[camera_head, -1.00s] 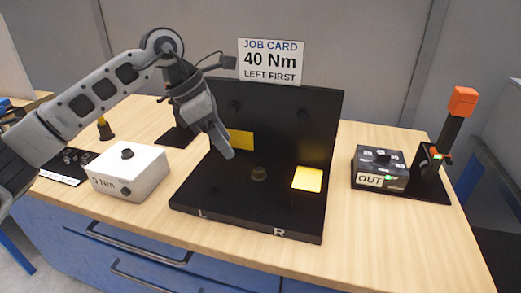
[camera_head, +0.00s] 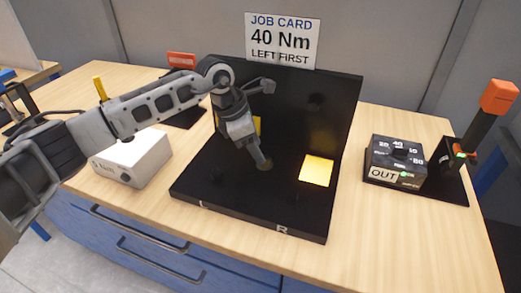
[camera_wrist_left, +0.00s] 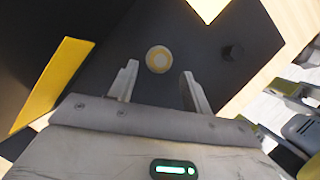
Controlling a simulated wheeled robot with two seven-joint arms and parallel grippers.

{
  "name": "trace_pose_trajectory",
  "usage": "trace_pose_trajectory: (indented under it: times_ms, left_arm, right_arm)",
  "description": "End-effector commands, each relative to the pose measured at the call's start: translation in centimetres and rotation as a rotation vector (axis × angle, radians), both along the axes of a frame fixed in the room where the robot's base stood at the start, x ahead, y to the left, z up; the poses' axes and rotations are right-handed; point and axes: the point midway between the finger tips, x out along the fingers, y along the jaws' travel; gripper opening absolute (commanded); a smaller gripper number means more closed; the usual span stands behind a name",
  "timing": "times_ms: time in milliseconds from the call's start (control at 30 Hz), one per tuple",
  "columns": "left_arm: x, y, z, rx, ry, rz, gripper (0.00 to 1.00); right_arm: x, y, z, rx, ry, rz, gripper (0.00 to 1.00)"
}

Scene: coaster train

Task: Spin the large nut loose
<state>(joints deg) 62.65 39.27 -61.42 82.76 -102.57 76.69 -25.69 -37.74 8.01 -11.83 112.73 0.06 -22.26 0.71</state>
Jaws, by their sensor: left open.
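The large nut (camera_wrist_left: 159,59) is a round tan-and-pale piece on the black fixture's base. In the left wrist view it lies just beyond and between the two fingertips. My left gripper (camera_wrist_left: 159,72) is open, with a finger on each side of the gap and nothing held. In the head view my left gripper (camera_head: 264,164) points down at the middle of the black fixture (camera_head: 245,218) and largely hides the nut. I cannot tell whether the fingers touch the nut. My right gripper is not in view.
The fixture's back panel (camera_head: 330,90) rises behind the gripper, with a glowing yellow pad (camera_head: 317,170) to the right. A job card (camera_head: 281,40) reads 40 Nm, left first. A white box (camera_head: 135,160) stands left; a black dial box (camera_head: 397,160) stands right. The front bench strip is clear.

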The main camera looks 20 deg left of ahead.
Motion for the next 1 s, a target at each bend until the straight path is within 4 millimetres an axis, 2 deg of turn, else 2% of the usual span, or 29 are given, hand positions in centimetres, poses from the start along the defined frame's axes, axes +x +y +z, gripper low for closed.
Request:
trace_pose_trajectory:
  times_ms: [200, 567, 600, 700, 767, 1000]
  left_arm:
    - [0.5, -1.0, -2.5, 0.000, 0.002, 0.000, 0.49]
    - [0.6, -1.1, -3.1, 0.000, 0.001, 0.000, 0.49]
    - [0.6, -1.1, -3.1, 0.000, 0.001, 0.000, 0.46]
    - [0.6, -1.1, -3.1, 0.000, 0.001, 0.000, 0.18]
    - [0.6, -1.1, -3.1, 0.000, 0.001, 0.000, 0.04]
    - [0.6, -1.1, -3.1, -0.001, 0.001, 0.010, 0.04]
  right_arm:
    - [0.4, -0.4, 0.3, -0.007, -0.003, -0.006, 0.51]
    - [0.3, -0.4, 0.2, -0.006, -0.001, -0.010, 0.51]
    - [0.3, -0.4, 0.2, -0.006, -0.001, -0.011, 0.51]
    - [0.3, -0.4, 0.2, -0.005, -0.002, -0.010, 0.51]
    - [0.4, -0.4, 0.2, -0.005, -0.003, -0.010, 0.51]
    - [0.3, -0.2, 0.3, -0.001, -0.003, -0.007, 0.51]
